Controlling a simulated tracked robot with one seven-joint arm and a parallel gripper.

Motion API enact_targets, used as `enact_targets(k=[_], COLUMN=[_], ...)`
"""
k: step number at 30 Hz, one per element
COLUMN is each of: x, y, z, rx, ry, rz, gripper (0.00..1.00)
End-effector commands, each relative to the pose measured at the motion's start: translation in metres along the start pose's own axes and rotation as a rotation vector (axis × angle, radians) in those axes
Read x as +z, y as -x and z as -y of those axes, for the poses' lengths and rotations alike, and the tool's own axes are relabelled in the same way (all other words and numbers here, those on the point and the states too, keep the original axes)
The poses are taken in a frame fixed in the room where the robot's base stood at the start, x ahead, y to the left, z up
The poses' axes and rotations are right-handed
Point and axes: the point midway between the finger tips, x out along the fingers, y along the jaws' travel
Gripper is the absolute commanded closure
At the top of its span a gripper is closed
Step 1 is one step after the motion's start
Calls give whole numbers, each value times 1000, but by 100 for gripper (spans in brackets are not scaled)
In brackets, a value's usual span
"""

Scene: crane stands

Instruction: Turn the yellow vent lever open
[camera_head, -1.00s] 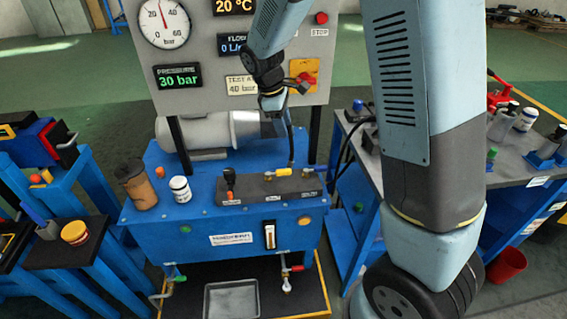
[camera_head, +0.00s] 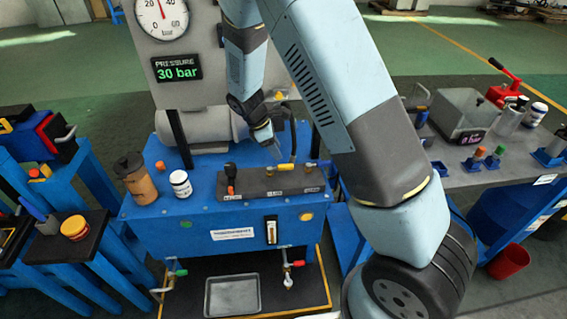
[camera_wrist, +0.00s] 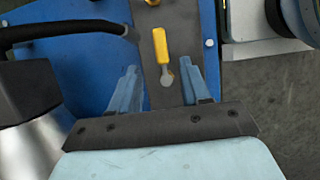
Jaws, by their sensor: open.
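The yellow vent lever (camera_head: 286,167) sits on top of the dark valve block (camera_head: 255,184) on the blue bench. In the wrist view the lever (camera_wrist: 160,46) points up the picture from a round grey pivot, lying along the dark block. My gripper (camera_head: 276,153) is just above and to the left of the lever in the head view. In the wrist view my gripper (camera_wrist: 160,84) is open, with one finger on each side of the pivot end. The fingers look apart from the lever; I cannot tell the height gap.
A black hose rises behind the valve block. An orange-knobbed black lever (camera_head: 230,178), a white jar (camera_head: 181,184) and a brown canister (camera_head: 136,181) stand to the left. A grey motor cylinder (camera_head: 205,128) lies behind. A side table (camera_head: 520,180) is at the right.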

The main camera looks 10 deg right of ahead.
Motion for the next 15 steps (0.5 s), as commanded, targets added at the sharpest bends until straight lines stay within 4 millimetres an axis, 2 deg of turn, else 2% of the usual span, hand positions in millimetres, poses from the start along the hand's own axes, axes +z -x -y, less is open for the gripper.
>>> enact_targets(k=[6, 15], x=[0, 0], y=[-40, -73], z=[0, 0], rx=[-2, -1], ry=[-1, -1], rz=[2, 0], gripper=[53, 53])
